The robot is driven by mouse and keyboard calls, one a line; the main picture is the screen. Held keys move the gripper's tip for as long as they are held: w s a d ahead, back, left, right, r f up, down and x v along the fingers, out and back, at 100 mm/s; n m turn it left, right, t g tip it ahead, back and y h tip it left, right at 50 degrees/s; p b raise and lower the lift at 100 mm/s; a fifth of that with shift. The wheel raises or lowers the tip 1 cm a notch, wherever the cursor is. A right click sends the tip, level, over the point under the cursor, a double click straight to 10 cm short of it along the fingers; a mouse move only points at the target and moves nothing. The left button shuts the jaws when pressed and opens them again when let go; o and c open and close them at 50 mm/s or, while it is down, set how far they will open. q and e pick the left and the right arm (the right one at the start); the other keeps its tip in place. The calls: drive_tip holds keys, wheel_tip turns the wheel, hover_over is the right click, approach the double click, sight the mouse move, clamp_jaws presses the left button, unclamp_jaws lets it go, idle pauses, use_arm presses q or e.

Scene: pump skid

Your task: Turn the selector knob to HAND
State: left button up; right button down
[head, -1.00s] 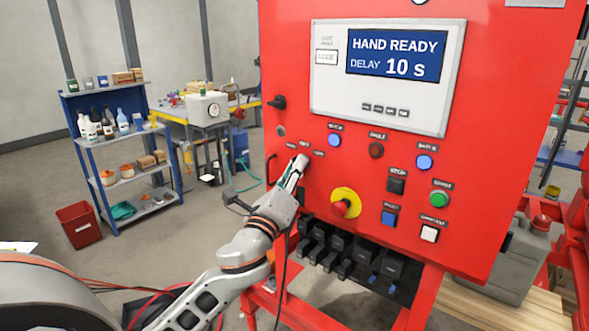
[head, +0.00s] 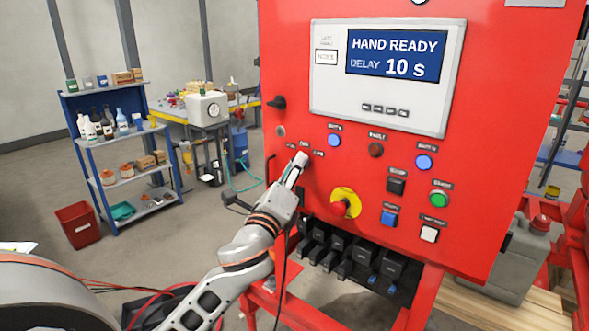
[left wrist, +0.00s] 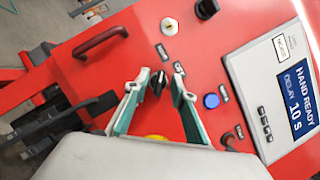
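The selector knob (left wrist: 157,82) is small and black on the red panel, below a few small labels I cannot read. In the left wrist view it sits between the two pale, green-sided fingers of my left gripper (left wrist: 160,77). The fingers are apart, with a gap visible on each side of the knob, so the gripper is open. In the head view my left gripper (head: 300,160) is at the panel's left side and hides the knob. The display (head: 397,55) reads HAND READY, DELAY 10 s. My right gripper is not in view.
A red and yellow emergency stop (head: 345,203) is right of my left gripper. Blue buttons (head: 334,140) and a green button (head: 439,199) stand out from the panel. Dark cables hang below.

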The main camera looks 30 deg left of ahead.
use_arm(q)
drive_tip(key=v, duration=0.7)
drive_tip(key=shift+s, duration=0.25)
drive_tip(key=shift+d+f, duration=0.15)
drive_tip(key=shift+f, duration=0.05)
drive_tip(key=s+d+f+n+g+h, duration=0.1)
drive_tip(key=d+f+n+g+h, duration=0.15)
drive_tip(key=f, duration=1.05)
drive_tip(key=s+d+f+n+g+h, duration=0.1)
drive_tip(key=d+f+n+g+h, duration=0.2)
drive_tip(key=f, duration=1)
drive_tip(key=s+d+f+n+g, duration=0.2)
drive_tip(key=s+f+n, duration=0.4)
drive_tip(key=f, duration=0.6)
drive_tip(key=s+d+f+n+g+h, duration=0.1)
drive_tip(key=s+d+f+n, duration=0.4)
drive_tip(key=s+f, duration=0.5)
drive_tip(key=shift+s+f+n+g, duration=0.3)
drive_tip(key=shift+f+n+g, duration=0.35)
drive_tip(key=shift+f+n, duration=0.35)
drive_tip(key=shift+d+r, duration=0.1)
drive_tip(key=shift+d, duration=0.05)
